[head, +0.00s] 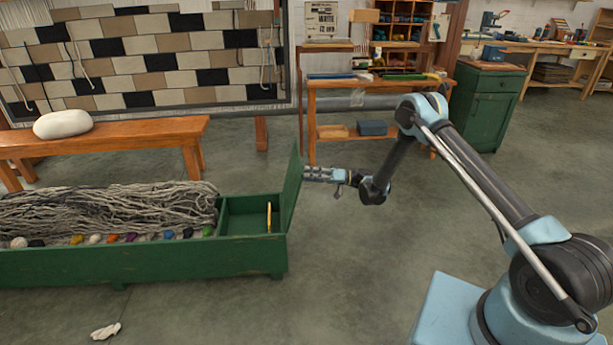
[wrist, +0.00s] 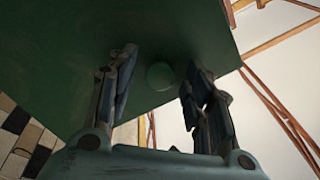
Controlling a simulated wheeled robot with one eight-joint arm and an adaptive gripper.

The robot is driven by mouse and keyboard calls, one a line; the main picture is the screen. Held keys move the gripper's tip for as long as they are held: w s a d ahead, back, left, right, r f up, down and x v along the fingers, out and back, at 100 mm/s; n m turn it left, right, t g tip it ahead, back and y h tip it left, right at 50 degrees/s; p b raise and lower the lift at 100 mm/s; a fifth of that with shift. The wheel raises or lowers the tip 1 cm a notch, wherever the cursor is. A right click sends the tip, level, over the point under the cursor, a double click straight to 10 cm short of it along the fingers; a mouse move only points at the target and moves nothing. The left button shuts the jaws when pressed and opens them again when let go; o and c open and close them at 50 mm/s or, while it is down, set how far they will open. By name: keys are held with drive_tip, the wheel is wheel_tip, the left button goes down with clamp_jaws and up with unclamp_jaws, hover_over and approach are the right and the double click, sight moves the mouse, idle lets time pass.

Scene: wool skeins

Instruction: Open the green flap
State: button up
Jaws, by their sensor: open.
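The green flap (head: 293,188) stands upright at the right end of a long green box (head: 150,262), tilted slightly outward to the right. The compartment beside it (head: 240,224) is uncovered, and a thin yellow item (head: 269,217) stands in it. My gripper (head: 308,174) is right of the flap, its fingertips close to the flap's outer face. In the wrist view the flap (wrist: 75,65) fills the upper left, and a round green knob (wrist: 160,76) on it shows between the spread fingers of my gripper (wrist: 158,80). I cannot tell whether the fingers touch the flap.
Grey yarn (head: 110,208) and several small coloured balls fill the box's left part. A wooden bench (head: 110,135) with a white bundle (head: 62,123) stands behind it. A wooden workbench (head: 345,84) is behind my gripper. Floor in front is mostly clear.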

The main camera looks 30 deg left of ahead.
drive_tip(key=v, duration=1.1)
drive_tip(key=shift+d, duration=0.15)
